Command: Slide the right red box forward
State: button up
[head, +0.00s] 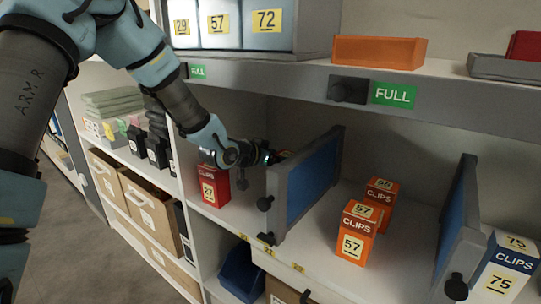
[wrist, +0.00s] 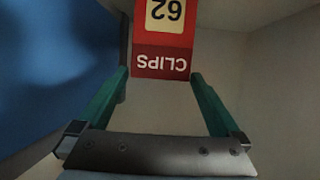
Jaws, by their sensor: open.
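The fingers are spread, with a small gap to the box at the left and right. In the head view my gripper (head: 268,157) reaches into the bay left of a blue divider, and its fingertips are hidden there. I cannot make out the 62 box in that view. Another red CLIPS box, marked 27 (head: 211,187), stands nearer the shelf front, below and left of my gripper.
The blue divider (head: 308,181) stands close to the right of my gripper; its blue face (wrist: 50,65) fills the wrist view's left. Two orange CLIPS boxes (head: 358,233) stand beyond it. An upper shelf (head: 290,75) overhangs the bay.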

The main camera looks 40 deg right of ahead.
aim_at(287, 154)
jog(key=shift+x, duration=1.7)
jog(key=shift+c, duration=0.2)
